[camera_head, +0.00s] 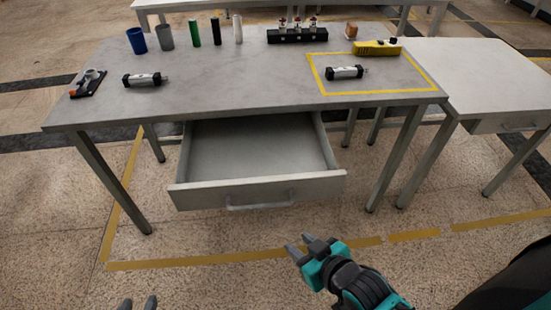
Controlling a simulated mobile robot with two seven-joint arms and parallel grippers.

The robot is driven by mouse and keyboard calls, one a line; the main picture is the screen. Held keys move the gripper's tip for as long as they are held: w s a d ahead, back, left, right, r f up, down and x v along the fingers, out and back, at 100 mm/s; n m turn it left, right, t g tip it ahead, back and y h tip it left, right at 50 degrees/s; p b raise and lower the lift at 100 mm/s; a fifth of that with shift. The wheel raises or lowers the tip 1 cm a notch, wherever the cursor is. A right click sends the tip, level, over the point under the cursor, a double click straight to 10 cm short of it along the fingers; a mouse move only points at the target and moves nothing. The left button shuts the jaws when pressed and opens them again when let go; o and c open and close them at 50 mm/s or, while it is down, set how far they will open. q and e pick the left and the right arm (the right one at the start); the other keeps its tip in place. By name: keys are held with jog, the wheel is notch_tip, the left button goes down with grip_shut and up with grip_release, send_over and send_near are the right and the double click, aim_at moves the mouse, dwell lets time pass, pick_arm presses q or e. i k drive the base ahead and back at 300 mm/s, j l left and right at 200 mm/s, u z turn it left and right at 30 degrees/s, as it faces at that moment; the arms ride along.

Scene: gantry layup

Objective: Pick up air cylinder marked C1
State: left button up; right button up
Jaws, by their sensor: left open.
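Two air cylinders with pale bodies and black end caps lie on the grey table (230,86). One cylinder (142,80) lies on the left part. The other cylinder (345,72) lies inside the yellow-taped rectangle on the right. Their markings are too small to read, so I cannot tell which is C1.
An open, empty drawer (258,190) juts from the table's front. Cups, upright bottles, a black block with fittings (297,35), a yellow tool (376,48) and a small brown block stand at the back. A black fixture (88,83) is at left. A side table (480,75) adjoins at right.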

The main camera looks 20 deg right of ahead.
aim_at(332, 73)
jog(key=l+u, duration=0.15)
jog(key=l, duration=0.8)
jog(key=i+l+u, duration=0.15)
jog(key=l, duration=0.85)
jog(key=k+l+u, duration=0.15)
jog(key=l, duration=0.8)
jog(key=l+u, duration=0.15)
jog(key=l, duration=0.8)
